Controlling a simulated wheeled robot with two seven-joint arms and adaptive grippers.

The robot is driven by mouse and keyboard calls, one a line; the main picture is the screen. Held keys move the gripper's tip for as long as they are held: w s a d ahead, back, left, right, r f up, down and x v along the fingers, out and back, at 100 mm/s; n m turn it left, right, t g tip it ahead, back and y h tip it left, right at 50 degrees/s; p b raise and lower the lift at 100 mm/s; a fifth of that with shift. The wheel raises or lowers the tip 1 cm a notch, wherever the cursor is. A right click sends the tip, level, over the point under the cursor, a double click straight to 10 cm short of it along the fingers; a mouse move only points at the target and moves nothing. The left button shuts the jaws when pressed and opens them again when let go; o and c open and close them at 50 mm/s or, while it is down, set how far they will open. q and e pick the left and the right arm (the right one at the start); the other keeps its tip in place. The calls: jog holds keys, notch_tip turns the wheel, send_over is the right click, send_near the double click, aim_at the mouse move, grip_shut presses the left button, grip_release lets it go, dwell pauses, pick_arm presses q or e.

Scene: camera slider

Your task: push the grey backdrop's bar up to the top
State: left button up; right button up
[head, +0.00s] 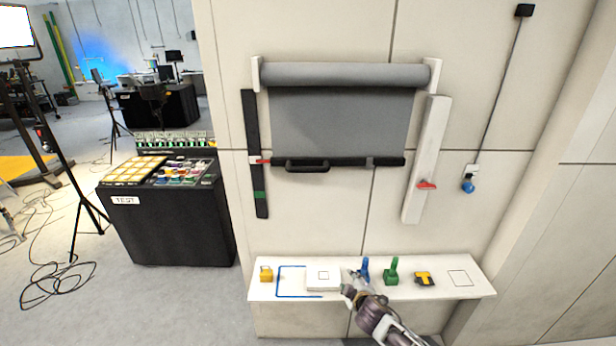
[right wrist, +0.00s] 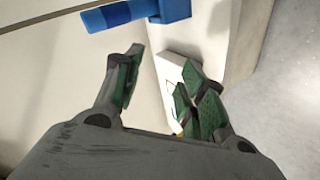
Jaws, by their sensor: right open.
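The grey backdrop (head: 340,120) hangs from a roll (head: 345,74) on the wall, pulled partly down. Its black bar (head: 385,161) runs level along the bottom edge, with a black handle (head: 307,166) left of its middle. My right gripper (head: 350,290) is low in the head view, in front of the shelf and well below the bar. In the right wrist view its fingers (right wrist: 163,85) stand apart with nothing between them. My left gripper is not in view.
A black rail (head: 254,140) with red and green marks and a white rail (head: 428,150) with a red piece flank the backdrop. The white shelf (head: 455,291) holds a yellow piece (head: 266,274), white block (head: 323,277), blue piece (head: 365,268), green piece (head: 392,271) and yellow-black piece (head: 424,279).

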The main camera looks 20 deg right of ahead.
jog(key=w+a+r+n+t, duration=0.1)
jog(key=w+r+n+t, duration=0.15)
jog(key=r, duration=0.65)
jog(key=w+a+r+n+t, duration=0.2)
jog(key=w+r, duration=0.1)
jog(key=r, duration=0.5)
jog(key=n+t+y+b, duration=0.2)
jog(key=n+t+y, duration=0.2)
jog(key=n, duration=0.2)
send_near(310, 172)
jog(key=v, duration=0.3)
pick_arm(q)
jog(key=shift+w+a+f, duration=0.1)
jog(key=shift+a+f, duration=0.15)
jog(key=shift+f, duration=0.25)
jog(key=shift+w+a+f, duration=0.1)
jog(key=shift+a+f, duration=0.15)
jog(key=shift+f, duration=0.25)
pick_arm(e)
jog(key=shift+w+r, duration=0.1)
jog(key=shift+w, duration=0.05)
jog(key=shift+w, duration=0.15)
